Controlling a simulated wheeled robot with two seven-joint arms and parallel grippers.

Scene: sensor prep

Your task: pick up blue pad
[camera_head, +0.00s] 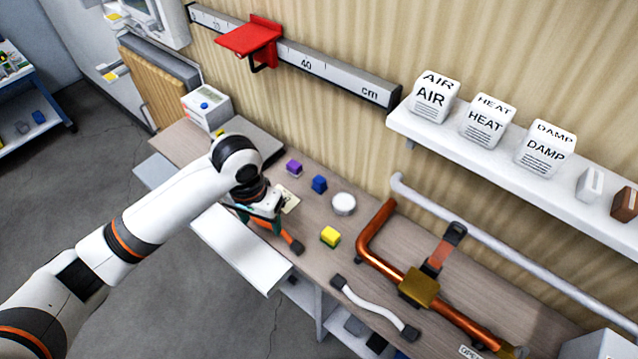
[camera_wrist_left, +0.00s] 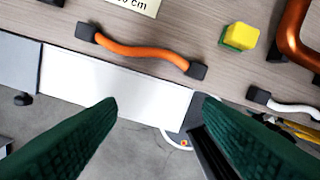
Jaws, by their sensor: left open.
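The blue pad (camera_head: 319,184), a small blue block, sits on the wooden bench between a purple block and a round white disc. It does not show in the left wrist view. My left gripper (camera_head: 262,216) is over the front edge of the bench, to the left of and nearer than the blue pad, apart from it. In the left wrist view its two dark green fingers (camera_wrist_left: 160,105) are spread open with nothing between them. My right gripper is not in view.
A purple block (camera_head: 293,167), white disc (camera_head: 344,204) and yellow block (camera_head: 330,237) stand near the pad. An orange-handled piece (camera_wrist_left: 140,50) lies by the bench edge. A copper pipe (camera_head: 376,232) stands to the right. A white ledge (camera_head: 240,247) juts out in front.

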